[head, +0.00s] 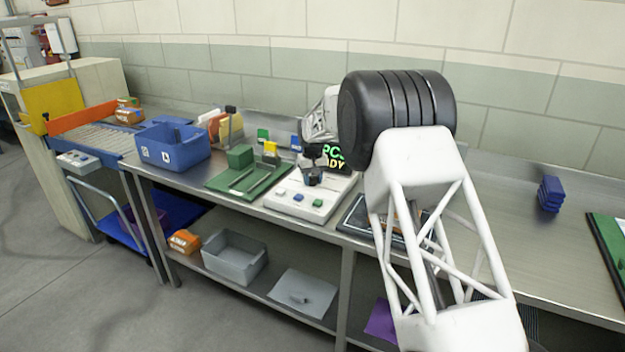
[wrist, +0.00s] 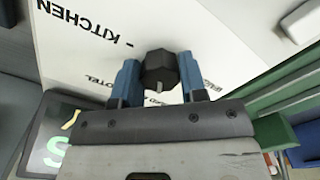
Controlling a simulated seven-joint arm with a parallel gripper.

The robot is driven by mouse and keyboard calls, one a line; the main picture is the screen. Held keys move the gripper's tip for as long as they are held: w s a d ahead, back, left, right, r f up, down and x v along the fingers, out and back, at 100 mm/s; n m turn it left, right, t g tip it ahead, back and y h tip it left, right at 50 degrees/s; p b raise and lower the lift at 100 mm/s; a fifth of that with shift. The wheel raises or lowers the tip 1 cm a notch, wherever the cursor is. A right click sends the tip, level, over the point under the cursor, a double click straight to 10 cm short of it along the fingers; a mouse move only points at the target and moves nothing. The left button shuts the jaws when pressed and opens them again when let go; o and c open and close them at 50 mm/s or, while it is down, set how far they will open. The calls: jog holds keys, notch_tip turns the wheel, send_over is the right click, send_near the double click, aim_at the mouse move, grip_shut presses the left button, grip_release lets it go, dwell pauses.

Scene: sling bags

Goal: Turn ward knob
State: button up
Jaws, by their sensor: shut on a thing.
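The knob (wrist: 160,72) is dark and faceted, with a pale mark on its near side. It stands on a white panel (wrist: 88,50) and shows in the wrist view between the two blue fingers of my gripper (wrist: 158,80), which is shut on it. The word KITCHEN is printed left of the knob, and smaller lettering beside it is partly covered. There the knob is hidden by my gripper.
A green fixture (head: 222,183) stands left of the control box, with a blue bin (head: 172,146) beyond it. A dark display (head: 336,158) with lit letters is right behind my gripper.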

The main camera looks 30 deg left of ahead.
aim_at(313, 178)
jog(key=shift+r, duration=0.1)
dwell(0.4)
jog(key=o, duration=0.9)
jog(key=shift+o, duration=0.2)
jog(key=shift+r, duration=3.85)
